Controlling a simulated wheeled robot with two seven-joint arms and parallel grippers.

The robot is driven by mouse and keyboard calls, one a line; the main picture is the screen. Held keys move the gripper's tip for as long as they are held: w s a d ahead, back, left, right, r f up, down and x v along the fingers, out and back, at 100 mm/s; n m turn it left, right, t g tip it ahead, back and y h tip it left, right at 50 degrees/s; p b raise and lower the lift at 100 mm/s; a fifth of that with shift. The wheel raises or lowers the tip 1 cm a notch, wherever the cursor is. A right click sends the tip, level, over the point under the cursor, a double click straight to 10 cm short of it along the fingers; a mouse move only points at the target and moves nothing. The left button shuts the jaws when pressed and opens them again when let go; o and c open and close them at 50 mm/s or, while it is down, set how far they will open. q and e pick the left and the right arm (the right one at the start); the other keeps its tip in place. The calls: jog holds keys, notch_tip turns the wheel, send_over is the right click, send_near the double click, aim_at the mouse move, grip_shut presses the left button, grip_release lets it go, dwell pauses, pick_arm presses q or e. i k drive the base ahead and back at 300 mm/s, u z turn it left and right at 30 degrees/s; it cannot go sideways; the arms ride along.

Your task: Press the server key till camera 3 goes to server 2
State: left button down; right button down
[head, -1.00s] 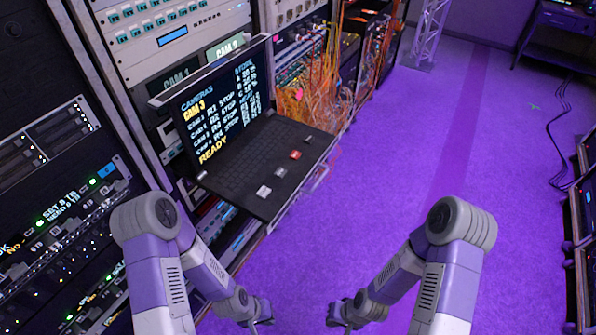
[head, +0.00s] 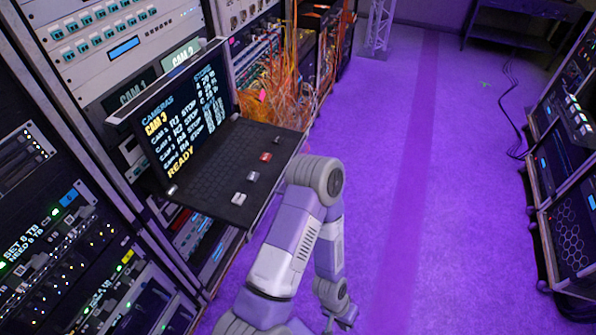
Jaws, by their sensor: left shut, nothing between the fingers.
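A fold-out console in the rack carries a screen (head: 181,118) headed CAMERAS, with CAM 3 in yellow, several camera rows marked STOP, and READY at the bottom. The server column is too small to read surely. Its keyboard tray (head: 207,199) holds white keys, a grey key (head: 253,176) and a red key (head: 265,157) along the right side. Key labels are not readable. My left gripper (head: 345,322) is shut and empty, low over the floor, right of and below the tray, apart from the keys. My right gripper is out of view.
Rack units with lit panels (head: 60,235) fill the left. Orange cables (head: 272,92) hang behind the tray. A truss leg (head: 378,30) stands at the back. More equipment cases (head: 570,215) line the right edge. The purple floor (head: 440,180) between is clear.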

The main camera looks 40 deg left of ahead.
aim_at(253, 176)
jog(key=z, duration=0.05)
jog(key=k, duration=1)
jog(key=u, duration=1.35)
jog(key=i, duration=0.45)
jog(key=u, duration=0.05)
